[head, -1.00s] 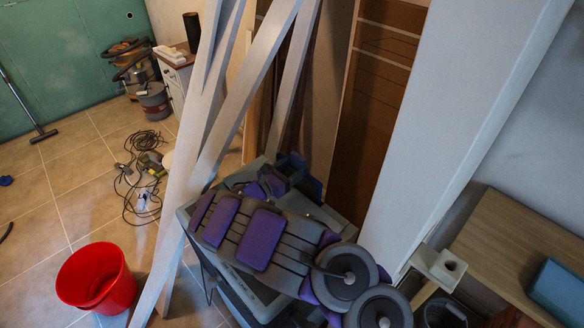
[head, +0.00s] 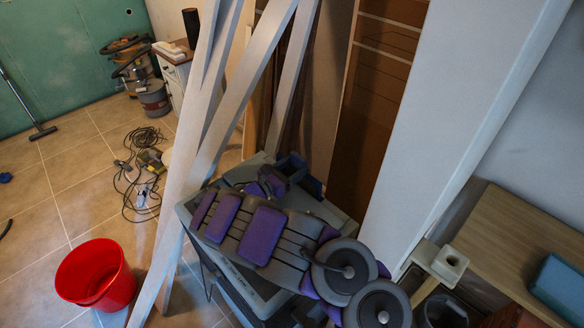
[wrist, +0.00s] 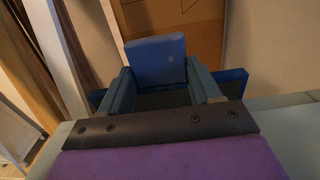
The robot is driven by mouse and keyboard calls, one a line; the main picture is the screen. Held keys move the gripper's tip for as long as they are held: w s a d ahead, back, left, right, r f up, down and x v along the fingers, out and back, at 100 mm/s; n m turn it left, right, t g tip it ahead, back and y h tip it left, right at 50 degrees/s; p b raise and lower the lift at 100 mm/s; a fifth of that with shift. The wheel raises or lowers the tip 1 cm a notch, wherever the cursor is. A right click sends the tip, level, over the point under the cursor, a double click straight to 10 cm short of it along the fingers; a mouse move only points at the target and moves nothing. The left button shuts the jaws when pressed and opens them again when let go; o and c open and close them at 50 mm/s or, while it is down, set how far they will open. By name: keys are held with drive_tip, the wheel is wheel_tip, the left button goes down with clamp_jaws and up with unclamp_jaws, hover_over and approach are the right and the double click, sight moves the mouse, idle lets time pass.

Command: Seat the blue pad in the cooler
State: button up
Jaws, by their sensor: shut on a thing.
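My gripper (wrist: 158,68) shows two teal-grey fingers in the wrist view, shut on the blue pad (wrist: 156,55). The pad is a flat blue block standing up between the fingertips. Behind and below the pad, dark blue edges (wrist: 236,82) stick out left and right around a dark area. In the head view, my gripper (head: 270,184) is over the grey cooler (head: 188,212), a boxy body partly covered by my arm. Blue parts show beside the gripper, but I cannot tell pad from frame there. Whether the pad touches the cooler is unclear.
Pale planks (head: 196,150) lean close to the cooler's left. A tall white panel (head: 455,125) stands to its right. A wooden table (head: 515,245) holds a blue block (head: 558,285). A red bucket (head: 97,275) and tangled cable (head: 142,190) are on the tiled floor.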

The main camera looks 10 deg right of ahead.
drive_tip(key=shift+f+b, duration=0.75)
drive_tip(key=shift+f, duration=0.5)
drive_tip(key=shift+r, duration=0.2)
drive_tip(key=shift+r+p, duration=1.7)
drive_tip(key=shift+r, duration=1.35)
drive_tip(key=shift+d, duration=0.1)
drive_tip(key=shift+f+b, duration=1.85)
drive_tip(key=shift+f, duration=1.4)
